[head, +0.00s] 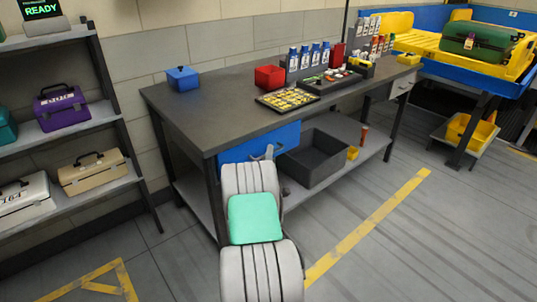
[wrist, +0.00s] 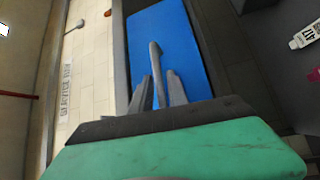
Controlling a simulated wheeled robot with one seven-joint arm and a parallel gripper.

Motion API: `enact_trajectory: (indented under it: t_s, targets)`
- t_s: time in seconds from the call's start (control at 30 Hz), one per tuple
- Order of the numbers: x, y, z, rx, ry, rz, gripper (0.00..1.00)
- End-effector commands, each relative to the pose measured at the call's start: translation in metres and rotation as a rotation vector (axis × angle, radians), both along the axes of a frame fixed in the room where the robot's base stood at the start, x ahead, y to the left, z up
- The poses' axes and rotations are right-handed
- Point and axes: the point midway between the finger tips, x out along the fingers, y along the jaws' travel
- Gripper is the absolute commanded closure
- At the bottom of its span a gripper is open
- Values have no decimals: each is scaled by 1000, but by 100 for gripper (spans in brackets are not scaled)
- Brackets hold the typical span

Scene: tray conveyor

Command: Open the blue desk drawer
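The blue desk drawer (head: 240,148) is under the left end of the dark workbench, its front about in line with the bench edge. My gripper (head: 268,153) is right at the drawer front and hides part of it. In the wrist view the blue drawer front (wrist: 165,30) fills the middle, with a grey bar handle (wrist: 155,62) on it. The two fingers of my gripper (wrist: 158,88) stand on either side of the handle. Narrow gaps seem to show beside the handle, so the fingers look open around it; contact is hard to judge.
The workbench (head: 205,105) carries a blue box (head: 183,78), a red bin (head: 270,77) and a tray of yellow parts (head: 287,99). A dark grey crate (head: 316,158) sits on the lower shelf, right of my gripper. Shelving (head: 75,130) stands at left. The floor in front is clear.

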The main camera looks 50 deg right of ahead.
Motion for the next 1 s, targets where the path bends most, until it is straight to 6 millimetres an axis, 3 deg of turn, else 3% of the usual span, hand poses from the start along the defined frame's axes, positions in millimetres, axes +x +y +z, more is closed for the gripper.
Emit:
enact_trajectory:
  t_s: [0.17, 0.4, 1.0]
  targets:
    - [1, 1, 0, 0, -1, 1, 81]
    - [1, 1, 0, 1, 0, 2, 100]
    - [1, 2, -1, 2, 0, 3, 100]
